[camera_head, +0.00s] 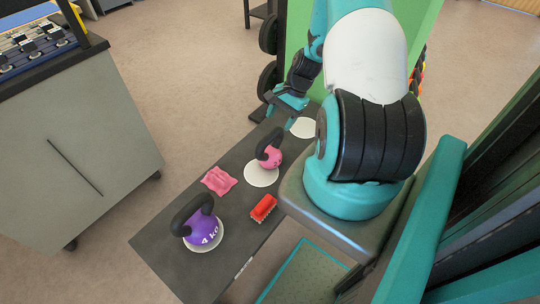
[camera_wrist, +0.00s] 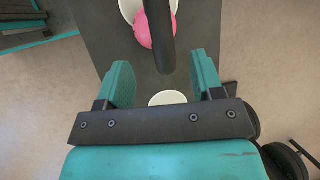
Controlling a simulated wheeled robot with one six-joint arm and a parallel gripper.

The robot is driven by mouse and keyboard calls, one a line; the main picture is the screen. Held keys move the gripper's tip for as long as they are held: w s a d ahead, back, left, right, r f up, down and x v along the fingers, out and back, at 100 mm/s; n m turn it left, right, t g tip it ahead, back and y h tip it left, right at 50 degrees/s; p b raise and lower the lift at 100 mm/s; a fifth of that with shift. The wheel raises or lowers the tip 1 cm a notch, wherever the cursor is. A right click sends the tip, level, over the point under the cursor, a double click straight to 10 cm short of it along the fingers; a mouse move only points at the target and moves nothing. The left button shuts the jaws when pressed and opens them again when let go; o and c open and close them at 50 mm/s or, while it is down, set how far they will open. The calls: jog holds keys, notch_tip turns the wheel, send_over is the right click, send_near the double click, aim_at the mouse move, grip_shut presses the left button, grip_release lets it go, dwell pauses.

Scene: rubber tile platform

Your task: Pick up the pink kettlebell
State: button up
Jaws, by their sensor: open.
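The pink kettlebell (camera_head: 270,157) has a black handle and stands on the dark platform (camera_head: 232,184), partly over a white disc (camera_head: 261,173). My gripper (camera_head: 287,102) is open and empty, above the far end of the platform and beyond the kettlebell. In the wrist view, the pink kettlebell (camera_wrist: 157,28) is at the top centre, with its black handle reaching down toward the gap between the open teal fingers of my gripper (camera_wrist: 163,82). The handle appears apart from both fingers.
A purple kettlebell (camera_head: 203,226) marked 4 stands on another white disc at the near end. A pink cloth (camera_head: 219,181) and a red brush-like block (camera_head: 263,208) lie between. A bare white disc (camera_head: 303,127) lies at the far end. A grey cabinet (camera_head: 75,140) stands left.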

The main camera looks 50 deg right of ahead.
aim_at(272, 133)
jog(key=x, duration=0.8)
jog(key=shift+w+f, duration=0.1)
jog(key=shift+f, duration=0.05)
grip_shut()
